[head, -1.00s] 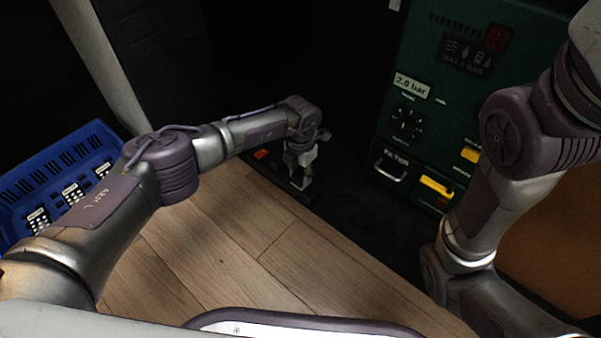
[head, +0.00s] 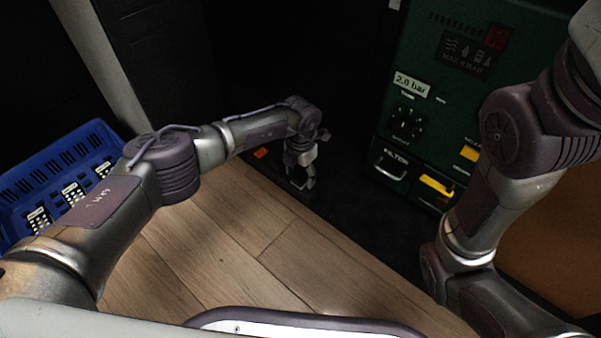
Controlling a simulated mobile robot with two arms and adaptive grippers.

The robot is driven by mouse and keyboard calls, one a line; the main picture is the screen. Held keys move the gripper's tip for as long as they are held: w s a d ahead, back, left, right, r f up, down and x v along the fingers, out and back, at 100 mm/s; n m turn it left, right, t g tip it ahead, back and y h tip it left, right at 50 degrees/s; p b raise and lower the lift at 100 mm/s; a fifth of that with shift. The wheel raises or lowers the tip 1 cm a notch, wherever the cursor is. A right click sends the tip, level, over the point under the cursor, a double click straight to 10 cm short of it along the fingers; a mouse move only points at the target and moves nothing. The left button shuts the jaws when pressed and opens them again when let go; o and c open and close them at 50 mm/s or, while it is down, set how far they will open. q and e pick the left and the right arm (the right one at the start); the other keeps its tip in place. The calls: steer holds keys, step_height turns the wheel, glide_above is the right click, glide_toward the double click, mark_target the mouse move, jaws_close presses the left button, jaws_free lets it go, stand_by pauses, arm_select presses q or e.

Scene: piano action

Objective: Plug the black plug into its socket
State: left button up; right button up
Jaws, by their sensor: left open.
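My left gripper (head: 303,182) is open and points down over a dark strip at the far edge of the wooden floor. Its fingers look empty, but the spot is dark and small. A small orange-red part (head: 261,153) shows on the dark strip just left of the gripper; I cannot tell whether it is a switch by the socket. I cannot make out the black plug or its socket against the dark surroundings. My right arm comes in from the right, and its gripper is out of view.
A green machine (head: 437,75) with a dial, a filter drawer handle and yellow parts stands at the right. A blue crate (head: 22,190) holding devices with white keys is at the left. The wooden floor (head: 240,250) between is clear. A brown surface (head: 550,240) lies behind my right arm.

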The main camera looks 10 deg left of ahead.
arm_select(q)
steer(key=shift+r, duration=0.1)
step_height(320, 180, up, 12)
stand_by(0.4)
stand_by(0.4)
